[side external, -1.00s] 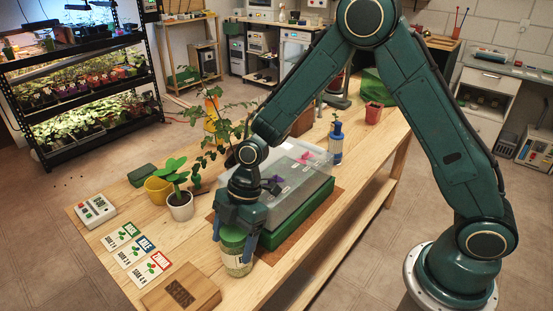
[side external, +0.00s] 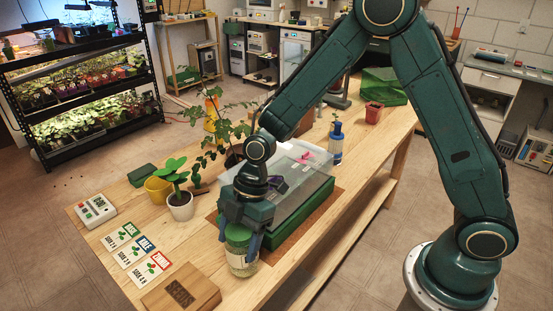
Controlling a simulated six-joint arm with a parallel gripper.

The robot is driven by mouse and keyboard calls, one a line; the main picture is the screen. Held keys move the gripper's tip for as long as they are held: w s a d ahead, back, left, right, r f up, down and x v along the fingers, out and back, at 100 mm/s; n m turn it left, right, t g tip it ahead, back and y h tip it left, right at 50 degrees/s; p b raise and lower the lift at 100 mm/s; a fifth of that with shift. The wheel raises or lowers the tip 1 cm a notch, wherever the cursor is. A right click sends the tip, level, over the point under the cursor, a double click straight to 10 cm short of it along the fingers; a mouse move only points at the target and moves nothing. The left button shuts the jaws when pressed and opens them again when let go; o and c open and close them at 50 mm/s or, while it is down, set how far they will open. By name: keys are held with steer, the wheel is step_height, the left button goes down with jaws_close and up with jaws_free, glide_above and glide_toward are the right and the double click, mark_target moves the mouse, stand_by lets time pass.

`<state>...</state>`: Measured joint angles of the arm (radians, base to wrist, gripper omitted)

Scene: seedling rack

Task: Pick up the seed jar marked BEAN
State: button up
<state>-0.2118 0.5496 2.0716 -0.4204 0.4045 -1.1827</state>
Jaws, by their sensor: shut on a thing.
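A glass seed jar (side external: 242,261) with a green lid and a pale label stands out at the near side of the wooden table, between the cards and the green tray. The label's lettering is too small to read. My gripper (side external: 238,241) points down over the jar, with blue fingers on either side of the lid, and is shut on it. The palm hides part of the lid's top. I cannot tell whether the jar's base is clear of the table.
A clear-covered green tray (side external: 300,213) is just right of the jar. A wooden SEEDS box (side external: 181,289) is at the front left.

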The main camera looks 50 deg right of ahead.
steer(key=s+r, duration=0.6)
steer(key=s, duration=0.6)
steer(key=shift+r, duration=0.15)
stand_by(0.4)
